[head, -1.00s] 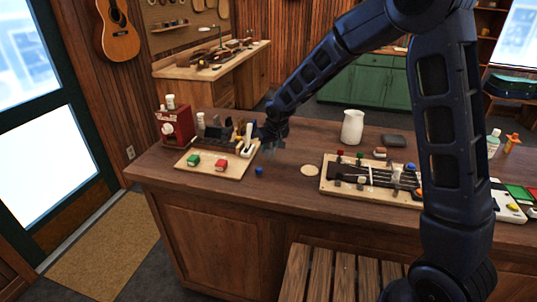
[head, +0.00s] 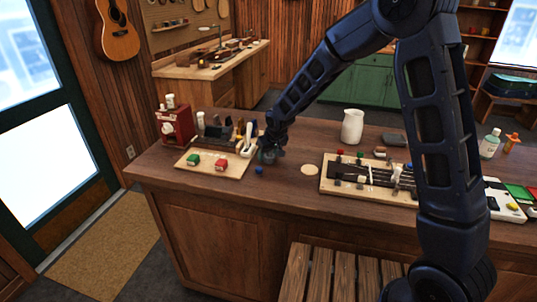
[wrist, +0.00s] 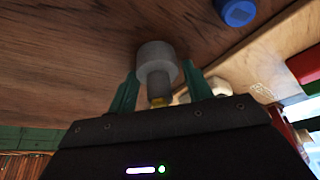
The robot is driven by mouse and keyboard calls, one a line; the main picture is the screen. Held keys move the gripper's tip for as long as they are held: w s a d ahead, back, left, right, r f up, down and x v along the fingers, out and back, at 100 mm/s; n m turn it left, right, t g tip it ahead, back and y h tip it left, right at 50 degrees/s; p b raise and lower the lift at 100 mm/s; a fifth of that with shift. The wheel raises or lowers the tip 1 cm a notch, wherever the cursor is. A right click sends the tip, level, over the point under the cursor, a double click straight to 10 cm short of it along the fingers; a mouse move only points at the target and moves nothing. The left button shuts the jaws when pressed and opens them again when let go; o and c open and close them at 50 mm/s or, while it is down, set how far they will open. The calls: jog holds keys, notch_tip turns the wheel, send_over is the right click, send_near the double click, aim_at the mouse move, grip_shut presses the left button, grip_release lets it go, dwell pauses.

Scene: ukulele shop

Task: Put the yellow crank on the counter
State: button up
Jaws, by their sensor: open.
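My gripper (head: 268,152) is low over the wooden counter (head: 290,191), just right of the light wooden board. In the wrist view its two teal fingers (wrist: 161,88) stand open on either side of a grey cylindrical piece (wrist: 156,55). A small yellow part (wrist: 159,102) shows at the piece's near end, by the gripper body. This may be the yellow crank; most of the yellow part is hidden. The counter's wood lies behind the grey end, but I cannot tell whether they touch. In the head view the piece cannot be made out clearly at the gripper.
A blue knob (head: 259,170) lies on the counter close by. The light board (head: 233,174) holds a green and a red block and a white-handled tool (head: 246,140). A ukulele-neck board (head: 334,187) and white jug (head: 352,127) stand right. The counter front is clear.

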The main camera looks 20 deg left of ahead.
jog(key=v, duration=1.1)
jog(key=d+r+m+h, duration=0.1)
jog(key=d+r, duration=0.3)
jog(key=d, duration=0.6)
jog(key=s+d+r+m+t, duration=0.15)
jog(key=d+r, duration=0.25)
jog(key=d, duration=0.6)
jog(key=d+r+m+h, duration=0.1)
jog(key=d+r+m, duration=0.1)
jog(key=d+r, duration=0.5)
jog(key=s+d+m, duration=0.2)
jog(key=s+d, duration=0.6)
jog(key=d, duration=0.2)
jog(key=s+d+f+m+h, duration=0.1)
jog(key=s+d+m, duration=0.1)
jog(key=s+d, duration=0.6)
jog(key=d, duration=0.3)
jog(key=shift+d, duration=0.3)
jog(key=shift+s+f+m, duration=0.1)
jog(key=shift+m, duration=0.15)
